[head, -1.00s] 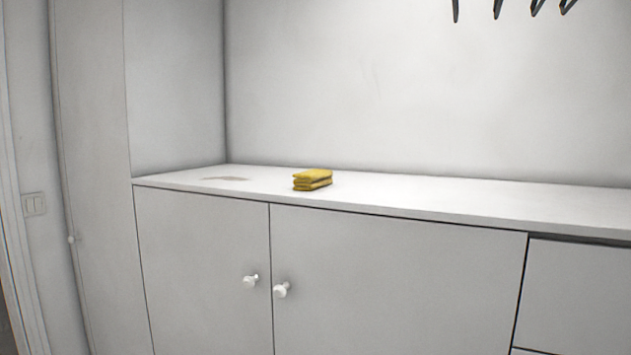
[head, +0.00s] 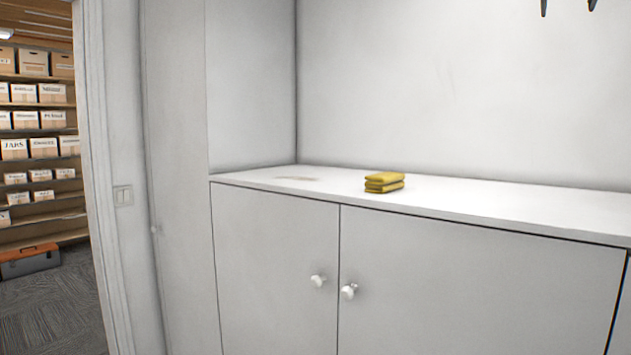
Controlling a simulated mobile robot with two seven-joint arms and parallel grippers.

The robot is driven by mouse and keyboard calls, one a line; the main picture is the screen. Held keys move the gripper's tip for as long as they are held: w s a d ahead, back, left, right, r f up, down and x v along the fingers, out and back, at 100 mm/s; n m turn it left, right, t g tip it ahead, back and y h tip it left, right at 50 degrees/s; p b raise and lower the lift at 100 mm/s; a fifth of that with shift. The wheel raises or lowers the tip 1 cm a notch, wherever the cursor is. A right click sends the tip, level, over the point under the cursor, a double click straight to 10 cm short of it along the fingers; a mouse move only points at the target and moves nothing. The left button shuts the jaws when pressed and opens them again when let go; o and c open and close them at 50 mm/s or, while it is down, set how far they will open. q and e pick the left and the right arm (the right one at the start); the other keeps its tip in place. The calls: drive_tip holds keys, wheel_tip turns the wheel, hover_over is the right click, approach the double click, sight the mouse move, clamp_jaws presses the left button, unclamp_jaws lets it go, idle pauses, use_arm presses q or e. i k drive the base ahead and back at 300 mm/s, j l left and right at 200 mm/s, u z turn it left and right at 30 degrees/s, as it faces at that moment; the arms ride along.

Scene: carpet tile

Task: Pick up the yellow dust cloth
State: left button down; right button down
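The yellow dust cloth (head: 384,183) lies folded in a small stack on the white countertop (head: 470,203), near its front edge and right of the picture's middle. Nothing covers it. Neither of my grippers shows in the head view.
White cabinet doors with two round knobs (head: 348,291) are below the counter. A faint brownish stain (head: 297,178) marks the counter left of the cloth. A tall white cabinet (head: 178,180) stands at the left. Beyond it a doorway shows shelves of boxes (head: 32,93) and a toolbox (head: 30,261) on carpet.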

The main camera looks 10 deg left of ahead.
sight(383, 183)
drive_tip(key=j+z, duration=0.1)
drive_tip(key=z, duration=0.3)
drive_tip(key=i+j+z, duration=0.1)
drive_tip(key=z, duration=0.25)
drive_tip(key=j+z, duration=0.25)
drive_tip(key=j, duration=0.2)
drive_tip(key=j+z, duration=0.25)
drive_tip(key=j, duration=0.2)
drive_tip(key=i, duration=0.05)
